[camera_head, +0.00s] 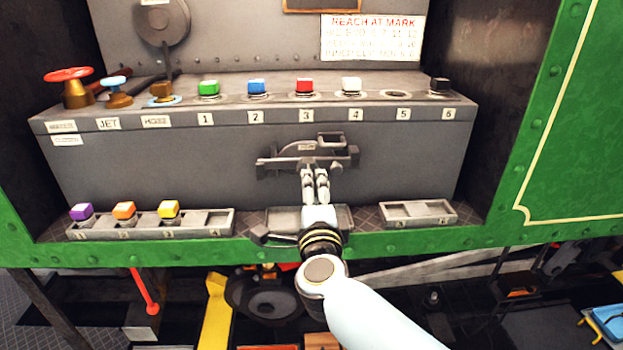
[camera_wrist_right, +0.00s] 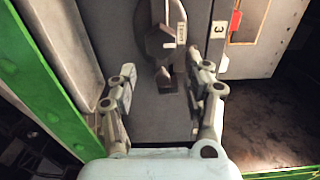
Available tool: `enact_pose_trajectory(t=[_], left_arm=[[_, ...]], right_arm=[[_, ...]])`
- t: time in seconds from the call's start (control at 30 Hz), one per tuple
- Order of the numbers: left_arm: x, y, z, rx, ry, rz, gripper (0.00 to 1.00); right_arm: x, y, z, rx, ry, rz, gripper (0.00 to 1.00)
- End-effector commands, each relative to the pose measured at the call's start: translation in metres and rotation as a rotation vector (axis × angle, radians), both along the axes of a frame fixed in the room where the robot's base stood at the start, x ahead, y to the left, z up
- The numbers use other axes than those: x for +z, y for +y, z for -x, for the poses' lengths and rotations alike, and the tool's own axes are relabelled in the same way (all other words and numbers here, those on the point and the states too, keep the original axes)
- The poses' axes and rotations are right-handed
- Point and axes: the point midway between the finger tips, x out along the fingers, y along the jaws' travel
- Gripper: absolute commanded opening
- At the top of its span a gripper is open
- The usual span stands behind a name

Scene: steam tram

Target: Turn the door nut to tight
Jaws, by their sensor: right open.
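A dark grey fitting with a curved arm, a crossbar and a small label (camera_head: 307,146) is on the front face of the grey console. I take it to be the door nut's fitting, but cannot read the label surely. My right gripper (camera_head: 315,172) is in front of and just below it. In the right wrist view the gripper (camera_wrist_right: 168,72) is open and empty, with its fingers spread. A small dark block (camera_wrist_right: 165,80), possibly the nut, shows between the fingers, beside a round grey plate (camera_wrist_right: 158,42). Contact cannot be told. My left gripper is not in view.
Coloured blocks sit on the console top, beside a red handwheel (camera_head: 69,74) and a blue-handled valve (camera_head: 115,83). A tray (camera_head: 220,222) with several blocks lies lower left, an empty tray (camera_head: 420,212) lower right. A green panel (camera_head: 570,120) stands right.

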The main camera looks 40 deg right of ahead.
Motion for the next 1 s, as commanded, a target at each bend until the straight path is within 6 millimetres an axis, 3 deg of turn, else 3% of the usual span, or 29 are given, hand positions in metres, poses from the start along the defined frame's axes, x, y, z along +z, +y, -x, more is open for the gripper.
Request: enact_pose_trajectory(t=[0.1,0.3,0.9,1.0], left_arm=[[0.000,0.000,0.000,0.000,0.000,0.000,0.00],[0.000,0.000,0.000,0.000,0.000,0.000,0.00],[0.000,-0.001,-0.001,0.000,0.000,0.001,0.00],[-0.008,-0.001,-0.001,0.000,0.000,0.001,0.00]], right_arm=[[-0.001,0.013,0.022,-0.001,0.002,-0.003,0.50],[-0.001,0.026,0.043,0.000,0.000,-0.001,0.50],[0.000,0.028,0.046,0.000,0.000,0.000,0.50],[-0.010,0.027,0.047,0.001,0.004,0.003,0.50]])
